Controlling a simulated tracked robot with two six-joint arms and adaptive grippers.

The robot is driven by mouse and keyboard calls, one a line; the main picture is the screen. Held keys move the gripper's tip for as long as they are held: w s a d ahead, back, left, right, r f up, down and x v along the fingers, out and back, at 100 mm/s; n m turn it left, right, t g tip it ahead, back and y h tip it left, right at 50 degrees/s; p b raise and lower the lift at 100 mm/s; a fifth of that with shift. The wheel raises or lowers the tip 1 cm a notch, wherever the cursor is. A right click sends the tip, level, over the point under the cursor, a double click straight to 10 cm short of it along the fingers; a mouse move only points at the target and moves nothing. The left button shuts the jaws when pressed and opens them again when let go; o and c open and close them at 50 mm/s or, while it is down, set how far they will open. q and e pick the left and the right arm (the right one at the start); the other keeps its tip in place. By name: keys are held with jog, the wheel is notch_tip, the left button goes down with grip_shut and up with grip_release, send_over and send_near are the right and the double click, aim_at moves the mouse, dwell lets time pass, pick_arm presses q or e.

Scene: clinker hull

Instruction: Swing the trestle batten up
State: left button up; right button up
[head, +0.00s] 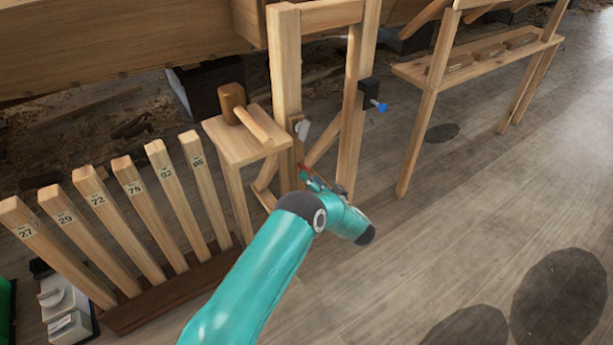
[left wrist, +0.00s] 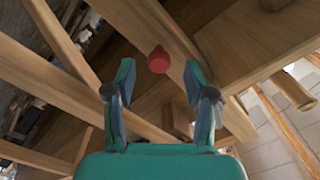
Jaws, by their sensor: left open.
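The wooden trestle (head: 286,65) stands upright at the top middle of the head view. A wooden batten with a red knob (left wrist: 159,60) crosses the left wrist view at a slant; a bit of red also shows by my gripper in the head view. My left gripper (head: 312,177) is low beside the trestle's near post. In the left wrist view its two fingers (left wrist: 160,88) are apart, and the red knob shows beyond them, between the tips. Nothing is visibly held. My arm and gripper hide part of the batten in the head view. My right gripper is not in view.
A small wooden stand (head: 222,143) bearing a mallet (head: 232,102) is left of the trestle. A black bracket with a blue knob (head: 382,107) is on the far post. A rack of numbered staves (head: 125,190) stands left. Open floor lies right.

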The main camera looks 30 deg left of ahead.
aim_at(301, 163)
pick_arm(q)
jog(key=shift+b+x, duration=0.4)
jog(key=shift+x, duration=1.75)
jog(key=shift+c, duration=0.2)
grip_shut()
